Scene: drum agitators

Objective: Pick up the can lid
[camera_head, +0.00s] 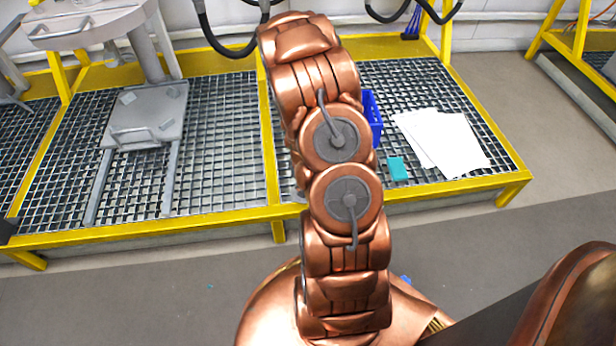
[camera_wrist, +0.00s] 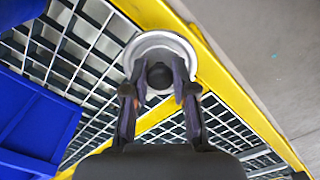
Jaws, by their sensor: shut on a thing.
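The can lid (camera_wrist: 158,44) is a round, pale grey-white disc with a dark knob in its middle, at the upper middle of the wrist view. My gripper (camera_wrist: 161,78) has one dark finger on each side of the knob and is shut on the lid. The lid shows over the yellow frame edge and the metal grating; its height above them is unclear. In the head view, my arm hides both the gripper and the lid.
A blue crate (camera_head: 374,122) stands on the grating (camera_head: 225,130), partly behind my arm. A teal block (camera_head: 398,169) and white sheets (camera_head: 447,142) lie to its right. A grey stand (camera_head: 150,105) is at left. Yellow beams (camera_head: 150,232) edge the grating.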

